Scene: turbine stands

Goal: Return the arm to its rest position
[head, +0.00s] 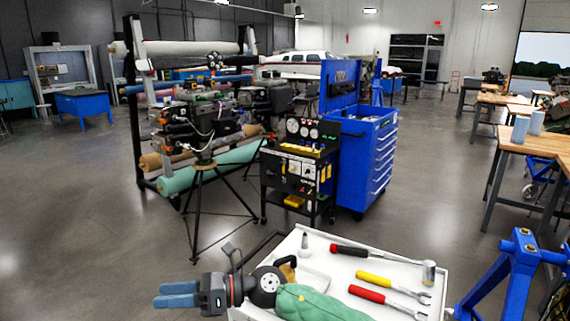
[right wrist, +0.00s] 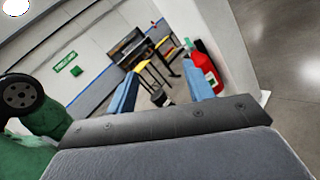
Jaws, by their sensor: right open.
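My right gripper (head: 160,294) is at the bottom left of the head view, its blue fingers pointing left, past the near left edge of the white tool cart (head: 312,248). My green right arm (head: 318,303) reaches to it from the bottom, across the cart's near part. In the right wrist view the gripper's two blue fingers (right wrist: 160,76) stand apart with nothing held between them. My left gripper is not in view.
On the cart lie a hammer (head: 372,254), a yellow-handled wrench (head: 391,287) and a red-handled wrench (head: 385,300). A blue stand (head: 507,282) is close at right. A black tripod (head: 197,213) stands beyond the gripper. Floor left of it is clear.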

